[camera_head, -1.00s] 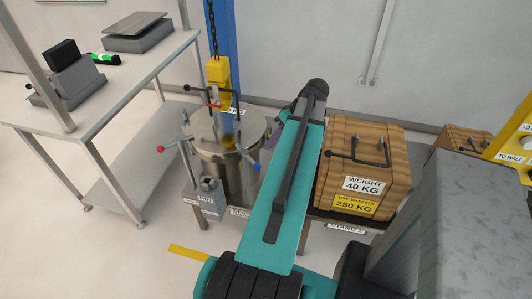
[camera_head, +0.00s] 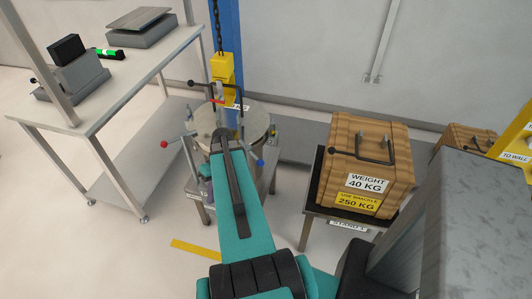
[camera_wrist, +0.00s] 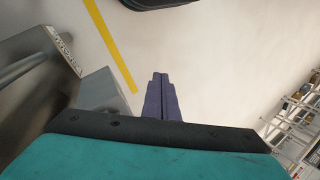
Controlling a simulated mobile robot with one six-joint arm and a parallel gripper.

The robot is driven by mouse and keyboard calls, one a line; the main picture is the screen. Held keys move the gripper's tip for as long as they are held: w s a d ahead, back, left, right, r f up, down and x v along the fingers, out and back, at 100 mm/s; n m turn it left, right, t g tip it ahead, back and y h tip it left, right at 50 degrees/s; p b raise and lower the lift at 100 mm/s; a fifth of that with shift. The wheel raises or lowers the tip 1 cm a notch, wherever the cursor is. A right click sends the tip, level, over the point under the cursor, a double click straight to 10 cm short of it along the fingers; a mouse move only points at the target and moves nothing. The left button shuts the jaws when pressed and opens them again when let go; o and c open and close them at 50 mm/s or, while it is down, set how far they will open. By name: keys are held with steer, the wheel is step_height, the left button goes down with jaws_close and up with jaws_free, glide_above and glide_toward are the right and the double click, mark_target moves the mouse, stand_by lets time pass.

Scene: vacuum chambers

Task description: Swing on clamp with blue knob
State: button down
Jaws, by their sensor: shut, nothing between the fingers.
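The steel vacuum chamber (camera_head: 250,111) stands at centre left in the head view, its front largely hidden by my arm. The clamp with the blue knob (camera_head: 260,163) is at its right front side, with its lower part hidden by my arm. The blue knob is not visible in the wrist view.
A yellow hoist hook (camera_head: 222,69) hangs on a chain over the lid. A wooden weight crate (camera_head: 365,165) sits on a stand at the right. A steel table (camera_head: 110,90) with instruments is at the left. A yellow floor line (camera_head: 195,249) crosses free floor in front.

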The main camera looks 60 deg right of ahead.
steer(key=a+f+n+g+h, duration=0.1)
steer(key=a+f+g, duration=0.1)
steer(key=a+f, duration=0.6)
steer(key=a+f+n+g+h, duration=0.15)
steer(key=a+f, duration=0.25)
steer(key=a, duration=0.8)
steer(key=s+a+f+n+g+h, duration=0.1)
steer(key=s+a+f+g+h, duration=0.1)
steer(key=s+a+f, duration=0.6)
steer(key=shift+s+a+f+g+h, duration=0.2)
steer(key=shift+s+a+g+h, duration=0.25)
steer(key=shift+s+a, duration=1.3)
steer(key=shift+w, duration=0.1)
